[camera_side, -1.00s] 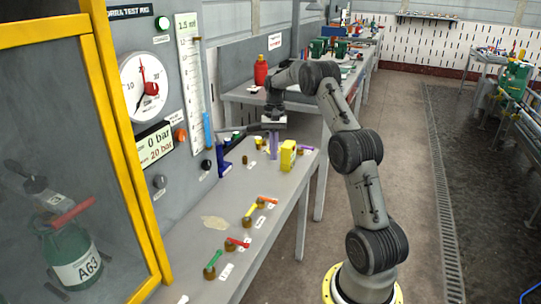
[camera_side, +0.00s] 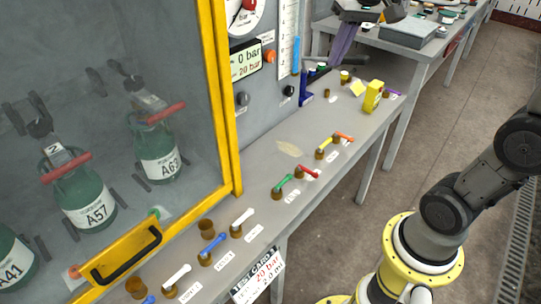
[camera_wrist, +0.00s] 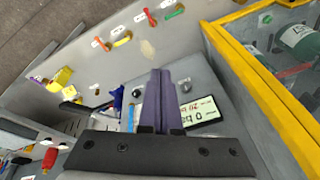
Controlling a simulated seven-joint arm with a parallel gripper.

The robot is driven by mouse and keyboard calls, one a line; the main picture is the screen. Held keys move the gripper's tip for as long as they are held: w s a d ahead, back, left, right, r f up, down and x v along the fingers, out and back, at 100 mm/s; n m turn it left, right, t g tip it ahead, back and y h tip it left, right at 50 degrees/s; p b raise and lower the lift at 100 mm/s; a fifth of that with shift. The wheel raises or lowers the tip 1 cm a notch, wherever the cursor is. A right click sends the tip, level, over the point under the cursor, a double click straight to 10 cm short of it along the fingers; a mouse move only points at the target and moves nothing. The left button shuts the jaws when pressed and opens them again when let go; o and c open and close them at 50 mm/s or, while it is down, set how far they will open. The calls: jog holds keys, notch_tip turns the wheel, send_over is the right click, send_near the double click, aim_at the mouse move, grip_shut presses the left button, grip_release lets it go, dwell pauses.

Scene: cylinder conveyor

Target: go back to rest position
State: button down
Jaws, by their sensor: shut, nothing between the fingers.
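My gripper (camera_side: 336,60) has purple fingers pressed together with nothing between them. In the side view it hangs above the far part of the grey bench (camera_side: 252,165), its upper part near the top edge. In the wrist view the shut fingers (camera_wrist: 160,74) point toward the panel with the pressure display (camera_wrist: 199,112). No object is held. A yellow block (camera_side: 373,96) stands on the bench, apart from the fingers; it also shows in the wrist view (camera_wrist: 62,77).
A yellow-framed glass cabinet (camera_side: 217,100) holding green bottles (camera_side: 156,150) stands left of the bench. Several coloured levers, such as a red one (camera_side: 307,171), line the bench. A blue holder (camera_side: 305,94) stands by the panel. Floor (camera_side: 420,150) shows right of the bench.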

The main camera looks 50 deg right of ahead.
jog(key=s+a+f+n+t, duration=0.25)
jog(key=s+a, duration=0.35)
jog(key=s, duration=0.3)
jog(key=s+f+n, duration=0.3)
jog(key=s+f, duration=0.2)
jog(key=f, duration=0.1)
jog(key=shift+s+a+f+n, duration=0.3)
jog(key=shift+a+n, duration=0.05)
